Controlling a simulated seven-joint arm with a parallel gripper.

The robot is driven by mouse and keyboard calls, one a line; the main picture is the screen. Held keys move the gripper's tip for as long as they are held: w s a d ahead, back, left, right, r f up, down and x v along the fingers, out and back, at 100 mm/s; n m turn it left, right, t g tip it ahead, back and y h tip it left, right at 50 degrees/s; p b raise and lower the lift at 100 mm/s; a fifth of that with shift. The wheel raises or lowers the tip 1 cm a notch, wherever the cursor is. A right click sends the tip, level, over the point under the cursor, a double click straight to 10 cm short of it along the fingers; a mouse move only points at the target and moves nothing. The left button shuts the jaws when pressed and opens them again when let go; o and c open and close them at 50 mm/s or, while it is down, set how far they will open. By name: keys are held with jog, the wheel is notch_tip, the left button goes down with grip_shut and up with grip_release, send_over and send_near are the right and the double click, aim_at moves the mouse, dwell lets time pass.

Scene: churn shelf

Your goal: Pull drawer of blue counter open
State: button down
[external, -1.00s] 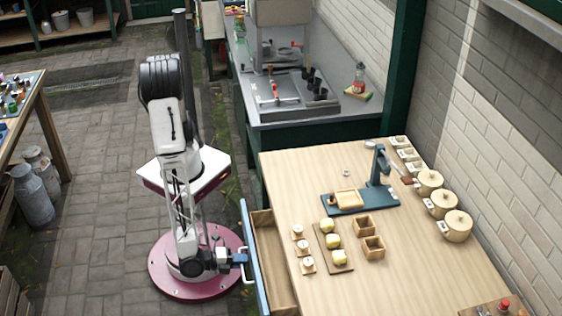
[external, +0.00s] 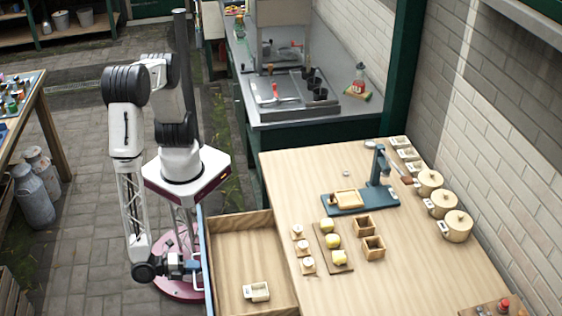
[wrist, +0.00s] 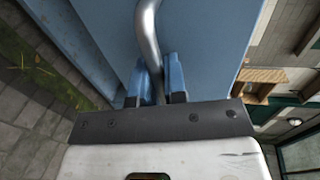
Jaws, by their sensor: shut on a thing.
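The drawer (external: 240,248) of the counter stands pulled well out to the left of the wooden counter top (external: 300,205). Its blue front shows edge-on in the external view and fills much of the wrist view as a blue panel (wrist: 215,35). A curved metal handle (wrist: 149,35) is fixed to the front. My gripper (wrist: 158,80) has its two blue fingers shut on the handle, one on each side. In the external view my gripper (external: 190,268) is at the drawer front's outer side. A small cream container (external: 257,291) lies inside the drawer.
On the counter top are yellow round pieces on a board (external: 333,242), small wooden boxes (external: 364,226), a blue press stand (external: 360,201) and lidded cream pots (external: 443,204). A grey sink counter (external: 300,100) stands behind. Paved floor lies left of my arm.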

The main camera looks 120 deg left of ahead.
jog(key=shift+s+d, duration=0.1)
jog(key=shift+d, duration=0.05)
jog(key=c, duration=1.2)
grip_release()
jog(key=shift+s+d, duration=0.1)
jog(key=shift+v, duration=3.75)
jog(key=shift+r, duration=0.1)
